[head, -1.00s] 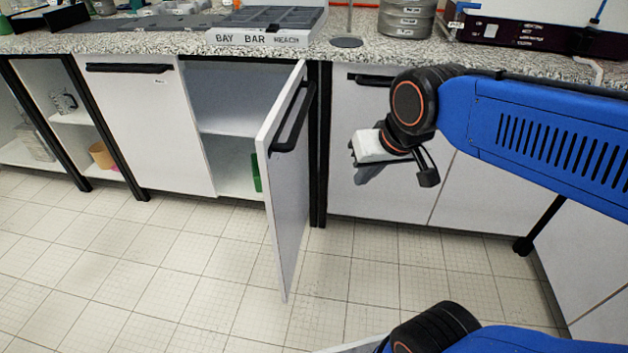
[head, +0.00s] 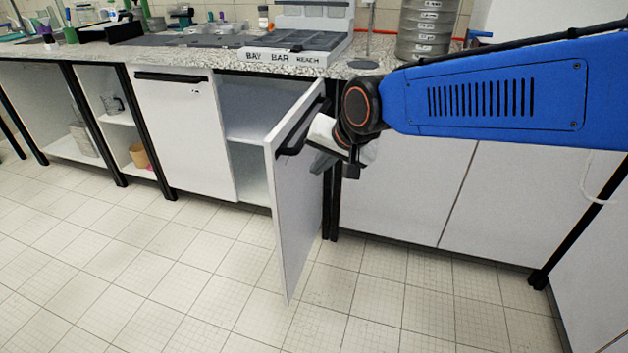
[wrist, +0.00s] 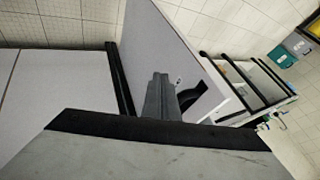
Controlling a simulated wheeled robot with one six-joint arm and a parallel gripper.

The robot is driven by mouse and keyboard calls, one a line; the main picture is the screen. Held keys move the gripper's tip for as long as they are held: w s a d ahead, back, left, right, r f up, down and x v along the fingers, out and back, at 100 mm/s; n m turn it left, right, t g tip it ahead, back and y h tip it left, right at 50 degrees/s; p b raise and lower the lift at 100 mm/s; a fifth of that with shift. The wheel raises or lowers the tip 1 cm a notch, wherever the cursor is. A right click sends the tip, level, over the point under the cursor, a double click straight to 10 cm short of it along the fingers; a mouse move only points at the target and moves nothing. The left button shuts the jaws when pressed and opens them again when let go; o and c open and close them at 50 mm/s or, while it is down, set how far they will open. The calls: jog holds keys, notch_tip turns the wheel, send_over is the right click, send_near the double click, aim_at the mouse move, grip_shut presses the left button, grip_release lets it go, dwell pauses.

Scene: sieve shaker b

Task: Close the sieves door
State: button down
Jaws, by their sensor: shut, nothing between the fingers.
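The white cabinet door (head: 292,215) stands open in the head view, swung out toward me from its hinge side on the right. Its black bar handle (head: 302,125) is near the top. My gripper (head: 320,165) is shut and empty, close to the door's outer face, just right of the handle. In the wrist view, the shut fingers (wrist: 160,97) point at the door panel (wrist: 172,45), with the handle (wrist: 205,97) to their right. I cannot tell whether the fingers touch the door.
The open cabinet interior (head: 250,150) shows left of the door, beside a closed door (head: 185,135). The granite counter (head: 225,60) above holds a labelled tray (head: 290,55) and a sieve stack (head: 425,32). The tiled floor (head: 190,270) in front is clear.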

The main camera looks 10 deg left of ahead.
send_near(284, 184)
notch_tip(284, 184, down, 4)
jog(key=w+d, duration=0.2)
jog(key=shift+a+r, duration=0.2)
jog(key=shift+a, duration=1.65)
jog(key=shift+a, duration=0.1)
